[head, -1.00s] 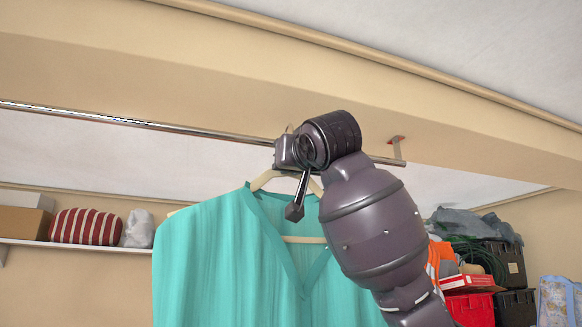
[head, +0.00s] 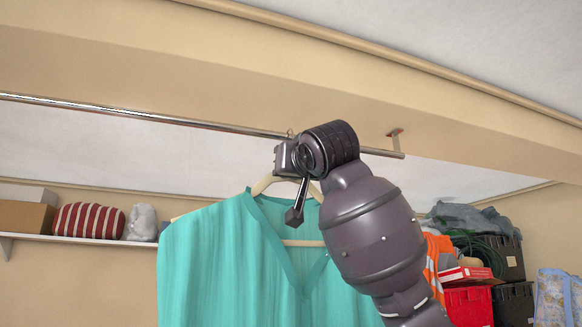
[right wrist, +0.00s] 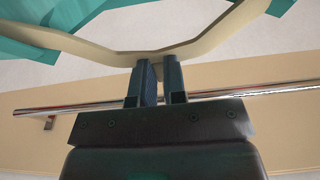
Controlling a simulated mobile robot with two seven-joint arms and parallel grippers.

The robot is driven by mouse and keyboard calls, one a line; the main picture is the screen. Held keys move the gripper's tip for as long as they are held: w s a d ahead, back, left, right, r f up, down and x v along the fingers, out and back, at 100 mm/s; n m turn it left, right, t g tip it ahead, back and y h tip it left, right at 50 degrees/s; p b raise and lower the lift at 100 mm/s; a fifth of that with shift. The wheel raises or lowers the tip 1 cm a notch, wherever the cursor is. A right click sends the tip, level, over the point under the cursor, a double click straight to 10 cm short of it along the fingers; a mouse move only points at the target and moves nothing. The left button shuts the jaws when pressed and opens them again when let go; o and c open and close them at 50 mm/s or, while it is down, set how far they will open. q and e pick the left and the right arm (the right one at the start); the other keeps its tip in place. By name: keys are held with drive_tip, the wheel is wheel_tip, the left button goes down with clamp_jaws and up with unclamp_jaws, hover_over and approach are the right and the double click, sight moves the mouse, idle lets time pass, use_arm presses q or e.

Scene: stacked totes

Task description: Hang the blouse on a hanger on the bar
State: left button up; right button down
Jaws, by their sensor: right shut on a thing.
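The teal blouse (head: 225,265) hangs on a cream hanger (head: 264,184) in the head view, just below the metal bar (head: 130,112). My right gripper (head: 287,158) is shut on the hanger's neck, close to the bar. The right wrist view shows the fingers (right wrist: 159,78) at the middle of the hanger (right wrist: 100,52), with the bar (right wrist: 275,89) behind them. A bit of the hook shows above my gripper at the bar. I cannot tell whether the hook rests on it. My left gripper is out of view.
A wall bracket (head: 394,136) holds the bar near its right end. A shelf (head: 85,240) at left carries boxes and a striped cushion (head: 89,220). Stacked totes (head: 470,304) stand at right. The bar to the left of the hanger is empty.

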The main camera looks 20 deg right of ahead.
drive_tip(key=c, duration=1.5)
unclamp_jaws()
drive_tip(key=shift+w, duration=0.1)
drive_tip(key=o, duration=0.4)
drive_tip(key=s+f+b, duration=0.1)
drive_tip(key=s+b, duration=0.1)
drive_tip(key=s, duration=0.8)
drive_tip(key=shift+s+d+f+b, duration=0.2)
drive_tip(key=shift+s+f+b, duration=0.1)
drive_tip(key=shift+s+b, duration=0.1)
